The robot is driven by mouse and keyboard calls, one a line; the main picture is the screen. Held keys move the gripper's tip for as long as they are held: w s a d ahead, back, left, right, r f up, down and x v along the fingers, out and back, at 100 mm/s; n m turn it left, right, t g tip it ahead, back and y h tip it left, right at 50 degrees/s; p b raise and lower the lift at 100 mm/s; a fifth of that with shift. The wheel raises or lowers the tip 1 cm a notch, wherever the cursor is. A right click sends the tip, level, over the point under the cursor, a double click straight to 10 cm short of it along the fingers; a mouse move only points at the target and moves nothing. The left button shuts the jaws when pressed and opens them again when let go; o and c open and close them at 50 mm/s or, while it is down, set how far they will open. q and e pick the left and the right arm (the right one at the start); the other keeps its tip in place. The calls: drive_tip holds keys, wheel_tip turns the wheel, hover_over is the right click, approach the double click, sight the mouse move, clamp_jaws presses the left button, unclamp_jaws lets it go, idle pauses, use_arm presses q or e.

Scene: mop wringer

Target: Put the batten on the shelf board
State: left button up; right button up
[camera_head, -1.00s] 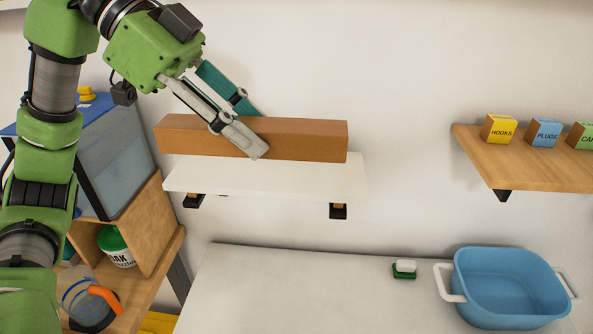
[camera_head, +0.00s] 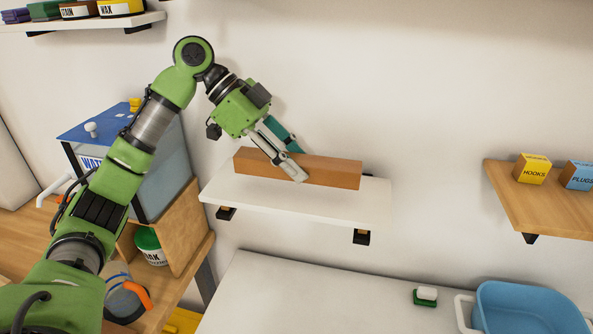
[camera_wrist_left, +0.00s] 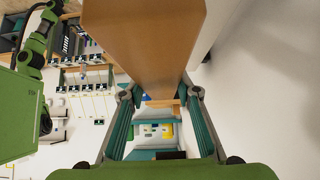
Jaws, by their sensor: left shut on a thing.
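The batten (camera_head: 330,171) is a long brown wooden bar, lying level along the white shelf board (camera_head: 290,208) on the wall. It is over the board's rear part, within the board's length; I cannot tell whether it touches the board or hangs just above it. My left gripper (camera_head: 292,162) is shut on the batten near its middle, reaching down from the upper left. In the left wrist view the batten (camera_wrist_left: 145,45) runs up from between the fingers of the left gripper (camera_wrist_left: 160,97). My right gripper is not in view.
A wooden shelf with a yellow box (camera_head: 533,168) and a blue box (camera_head: 579,175) is at the right. A blue tub (camera_head: 530,308) and a green-and-white brush (camera_head: 426,296) are on the worktop below. A blue-topped tank (camera_head: 160,175) stands left of the shelf board.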

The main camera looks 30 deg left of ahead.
sight(297, 190)
use_arm(q)
drive_tip(key=shift+w+a+f, duration=0.15)
drive_tip(key=shift+w+f, duration=0.1)
drive_tip(key=shift+f, duration=0.05)
wheel_tip(297, 190, down, 3)
drive_tip(key=shift+w+p, duration=0.15)
drive_tip(key=shift+p, duration=0.65)
drive_tip(key=shift+f, duration=0.2)
drive_tip(key=shift+f, duration=0.2)
drive_tip(key=o, duration=1.3)
drive_tip(key=shift+r, duration=0.1)
